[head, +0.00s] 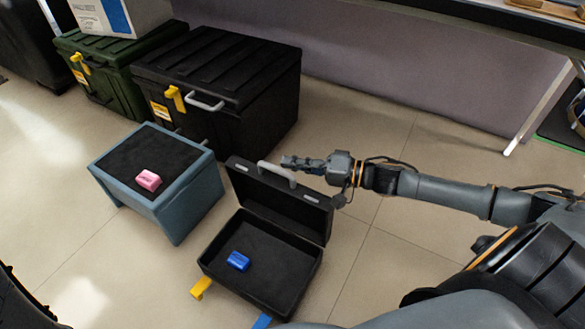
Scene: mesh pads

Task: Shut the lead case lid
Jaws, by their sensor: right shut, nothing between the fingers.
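The black lead case (268,262) stands open on the tiled floor, with a small blue block (238,261) inside it. Its lid (283,203) is raised roughly upright at the back, with a light grey handle (277,174) on its top edge. My right gripper (288,161) comes in from the right and is shut and empty. It is at the lid's top edge, just above and behind the handle; I cannot tell whether it touches. My left gripper is not in view.
A blue-grey stool (173,203) with a dark top and a pink block (148,180) stands left of the case. A big black chest (219,70) and a green chest (115,62) stand behind. Open floor (360,140) lies right of the chests, below a table (480,12).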

